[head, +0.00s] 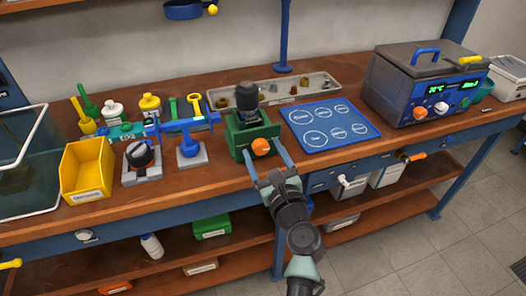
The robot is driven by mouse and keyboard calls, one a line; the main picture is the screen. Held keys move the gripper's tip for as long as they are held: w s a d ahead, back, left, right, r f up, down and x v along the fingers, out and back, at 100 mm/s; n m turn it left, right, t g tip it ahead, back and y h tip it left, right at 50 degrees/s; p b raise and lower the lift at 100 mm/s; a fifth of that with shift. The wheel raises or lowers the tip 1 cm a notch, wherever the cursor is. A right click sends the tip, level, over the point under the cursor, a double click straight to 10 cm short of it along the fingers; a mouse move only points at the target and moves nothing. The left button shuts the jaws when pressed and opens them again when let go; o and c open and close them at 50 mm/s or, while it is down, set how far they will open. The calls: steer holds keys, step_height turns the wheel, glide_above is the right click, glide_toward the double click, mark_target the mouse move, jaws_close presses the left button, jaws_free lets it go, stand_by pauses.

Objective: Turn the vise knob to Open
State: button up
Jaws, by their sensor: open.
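The green vise (238,143) stands on the front part of the wooden bench, near the middle of the head view. An orange knob (260,147) is on its front face. A dark cylindrical part (247,98) stands upright in the vise. My gripper (263,149) reaches up from the front with its jaws open. Its two blue-grey fingers point at the vise front, one on each side of the orange knob in the picture. I cannot tell whether they touch the knob. No Open marking is readable at this size.
A blue mat with labelled circles (324,143) lies close right of the vise. A grey block with a blue fixture (191,156) and a black-knobbed device (140,164) stand left. A grey tray (311,83) lies behind. A blue lidded bath (401,100) is at the right.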

steer(key=shift+w+a, duration=0.15)
steer(key=shift+w, duration=0.2)
jaws_close()
stand_by(0.4)
